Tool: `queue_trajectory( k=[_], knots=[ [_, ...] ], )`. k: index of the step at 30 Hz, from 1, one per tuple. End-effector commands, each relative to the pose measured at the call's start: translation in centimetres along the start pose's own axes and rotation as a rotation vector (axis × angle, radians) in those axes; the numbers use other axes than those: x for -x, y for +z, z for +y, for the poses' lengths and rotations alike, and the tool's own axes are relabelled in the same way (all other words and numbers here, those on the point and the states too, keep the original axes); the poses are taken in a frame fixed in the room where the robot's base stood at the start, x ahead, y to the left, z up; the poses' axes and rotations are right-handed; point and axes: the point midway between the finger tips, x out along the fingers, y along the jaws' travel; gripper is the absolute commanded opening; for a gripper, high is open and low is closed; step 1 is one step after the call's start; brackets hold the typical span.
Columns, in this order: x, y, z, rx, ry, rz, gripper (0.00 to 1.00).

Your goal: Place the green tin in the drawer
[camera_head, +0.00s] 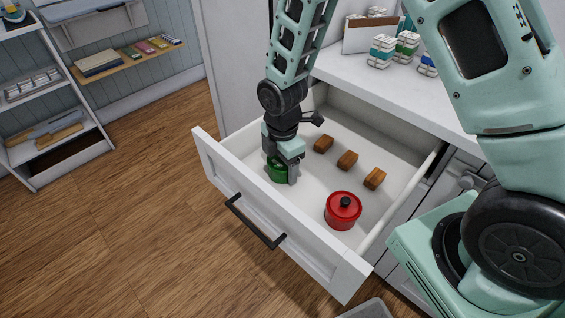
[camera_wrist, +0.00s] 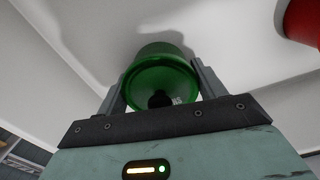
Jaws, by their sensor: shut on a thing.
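The green tin (camera_head: 277,170) is inside the open white drawer (camera_head: 228,160), near its front left part. My gripper (camera_head: 281,172) reaches down into the drawer and is shut on the tin. In the wrist view the green tin (camera_wrist: 160,78) sits between the two fingers of my gripper (camera_wrist: 160,90), with the pale drawer floor behind it. A finger hides part of the tin in the head view. I cannot tell whether the tin's base touches the drawer floor.
A red lidded pot (camera_head: 342,211) stands in the drawer to the right of the tin; its edge also shows in the wrist view (camera_wrist: 301,22). Several brown wooden blocks (camera_head: 347,160) lie behind. The counter (camera_head: 350,80) overhangs the drawer's back. Free drawer floor lies between tin and blocks.

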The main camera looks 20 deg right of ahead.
Motion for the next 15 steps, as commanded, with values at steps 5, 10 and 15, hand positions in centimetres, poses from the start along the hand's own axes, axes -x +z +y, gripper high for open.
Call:
queue_trajectory(
  k=[5, 10, 15],
  knots=[
    [-0.02, -0.01, 0.01, 0.000, 0.000, 0.000, 0.41],
    [-0.21, -0.02, 0.00, 0.000, 0.000, 0.000, 0.91],
    [-0.20, -0.02, -0.01, 0.000, 0.000, 0.000, 0.91]
  ],
)
